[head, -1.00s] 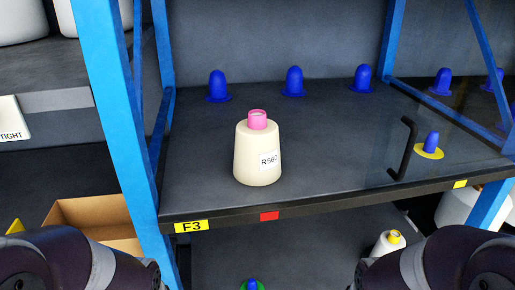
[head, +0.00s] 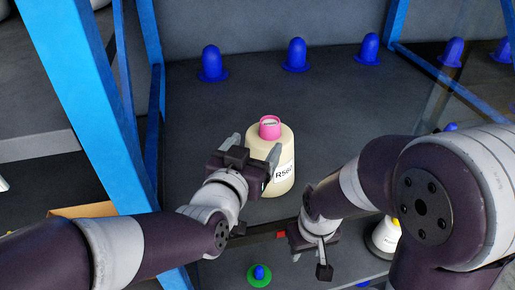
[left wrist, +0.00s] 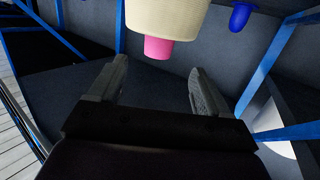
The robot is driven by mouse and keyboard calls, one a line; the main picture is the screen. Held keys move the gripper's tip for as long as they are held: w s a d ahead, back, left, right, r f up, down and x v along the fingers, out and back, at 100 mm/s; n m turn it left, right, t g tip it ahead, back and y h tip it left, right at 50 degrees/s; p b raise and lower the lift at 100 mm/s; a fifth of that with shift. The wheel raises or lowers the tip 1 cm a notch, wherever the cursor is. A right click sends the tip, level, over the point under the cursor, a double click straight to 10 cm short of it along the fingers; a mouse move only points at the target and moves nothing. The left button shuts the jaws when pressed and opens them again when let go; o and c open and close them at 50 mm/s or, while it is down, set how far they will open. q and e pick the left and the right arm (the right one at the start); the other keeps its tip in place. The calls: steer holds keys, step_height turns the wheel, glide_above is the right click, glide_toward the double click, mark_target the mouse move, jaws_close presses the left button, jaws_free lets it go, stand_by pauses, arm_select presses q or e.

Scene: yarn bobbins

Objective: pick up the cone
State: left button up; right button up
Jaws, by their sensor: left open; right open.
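The cone (head: 283,183) is cream yarn with a pink top (head: 270,128) and a white label reading "R56". It stands upright on the dark shelf, near its front edge. My left gripper (head: 254,146) is open at the cone's front left, and its right finger overlaps the cone in the head view. In the left wrist view the cone (left wrist: 165,18) appears upside down, its pink top (left wrist: 157,48) beyond the open, empty fingers (left wrist: 155,82). My right gripper (head: 312,256) is open and empty, low in front of the shelf edge, right of the cone.
Blue pegs (head: 296,55) line the back of the shelf. A blue post (head: 85,100) stands at the left. A red tag (head: 281,235) marks the shelf edge. Below are a white bobbin (head: 384,238) and a green-based peg (head: 260,275).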

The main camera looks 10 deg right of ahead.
mark_target(274, 117)
arm_select(q)
steer(key=shift+w+d+f+b, duration=0.2)
steer(key=shift+w+d, duration=0.25)
steer(key=shift+d, duration=0.15)
steer(key=shift+w+d+f+b, duration=0.1)
steer(key=shift+w+d+b, duration=0.05)
steer(key=shift+w+d, duration=0.4)
steer(key=w, duration=0.1)
steer(key=w+d, duration=0.1)
steer(key=w, duration=0.1)
steer(key=w+p, duration=0.1)
steer(key=w, duration=0.1)
steer(key=shift+d+f, duration=0.1)
steer(key=shift+d, duration=0.2)
steer(key=shift+p+x, duration=0.6)
steer(key=shift+x, duration=0.6)
steer(key=shift+d+r, duration=0.2)
steer(key=shift+d, duration=0.3)
steer(key=shift+w+d, duration=0.1)
steer(key=shift+d, duration=0.05)
steer(key=shift+w+f, duration=0.1)
steer(key=shift+w, duration=0.15)
steer(key=shift+c, duration=0.9)
steer(key=c, duration=0.5)
jaws_close()
arm_select(e)
steer(key=shift+s+d+r, duration=0.1)
steer(key=shift+r, duration=0.3)
